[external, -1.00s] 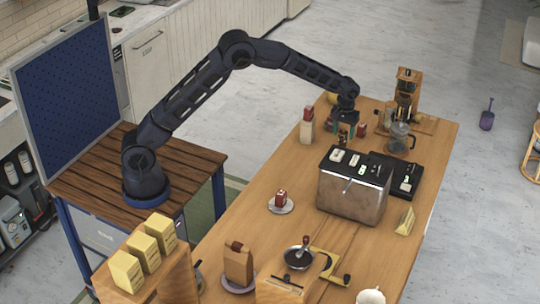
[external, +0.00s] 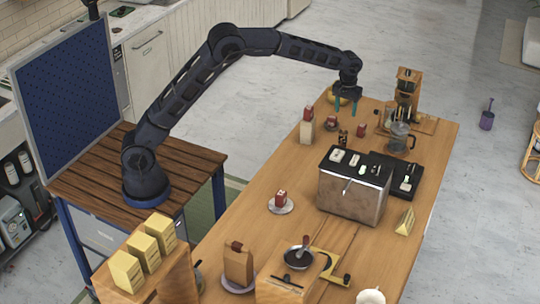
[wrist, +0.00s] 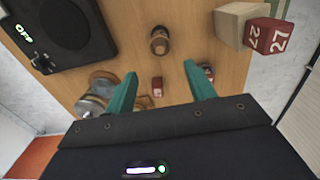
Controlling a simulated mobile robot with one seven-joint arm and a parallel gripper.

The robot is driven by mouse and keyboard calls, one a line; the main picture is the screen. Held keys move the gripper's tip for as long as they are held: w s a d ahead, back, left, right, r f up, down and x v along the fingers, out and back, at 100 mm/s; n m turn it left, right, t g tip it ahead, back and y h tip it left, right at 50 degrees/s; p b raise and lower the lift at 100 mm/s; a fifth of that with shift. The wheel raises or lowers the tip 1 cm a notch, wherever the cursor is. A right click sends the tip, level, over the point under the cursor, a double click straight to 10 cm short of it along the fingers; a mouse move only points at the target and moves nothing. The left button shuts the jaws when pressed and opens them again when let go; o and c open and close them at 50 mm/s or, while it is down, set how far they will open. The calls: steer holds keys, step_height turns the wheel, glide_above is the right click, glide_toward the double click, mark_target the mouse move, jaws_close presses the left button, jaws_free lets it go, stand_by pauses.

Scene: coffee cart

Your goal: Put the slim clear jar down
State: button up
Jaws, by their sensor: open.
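The likely slim clear jar, a small jar with dark brown contents, stands upright on the wooden cart top (external: 240,245). It shows in the external view (external: 342,137) and at the top middle of the wrist view (wrist: 160,42). My gripper (external: 346,105) is open and empty, raised above the cart top and apart from the jar. In the wrist view its two green fingers (wrist: 160,69) are spread, with nothing between their tips but the table and a small red block (wrist: 157,86) farther down.
A pale block with a red numbered cube (external: 307,128) stands left of the jar. A glass carafe (external: 400,140) is to its right, and a metal box with a black top (external: 350,190) is in front. A wooden coffee stand (external: 406,90) is behind.

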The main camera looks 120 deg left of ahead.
steer(key=s+d+r+m+t, duration=0.1)
steer(key=s+d+r+m, duration=0.2)
steer(key=d+r, duration=0.55)
steer(key=s+d+r+m, duration=0.2)
steer(key=s+d+r, duration=0.1)
steer(key=d, duration=1.1)
steer(key=s+d+r+m+t, duration=0.1)
steer(key=s+d+r+m, duration=0.2)
steer(key=d+r, duration=0.55)
steer(key=s+d+f+m+t, duration=0.1)
steer(key=s+d+f+m, duration=0.1)
steer(key=s+d, duration=0.6)
steer(key=s+d+f+m, duration=0.2)
steer(key=s+d+m, duration=0.2)
steer(key=s+d, duration=0.4)
steer(key=s+d+f+m+t, duration=0.1)
steer(key=s+d+f+m, duration=0.2)
steer(key=s+d, duration=0.6)
steer(key=s+m, duration=0.1)
steer(key=s, duration=0.2)
steer(key=shift+t, duration=0.3)
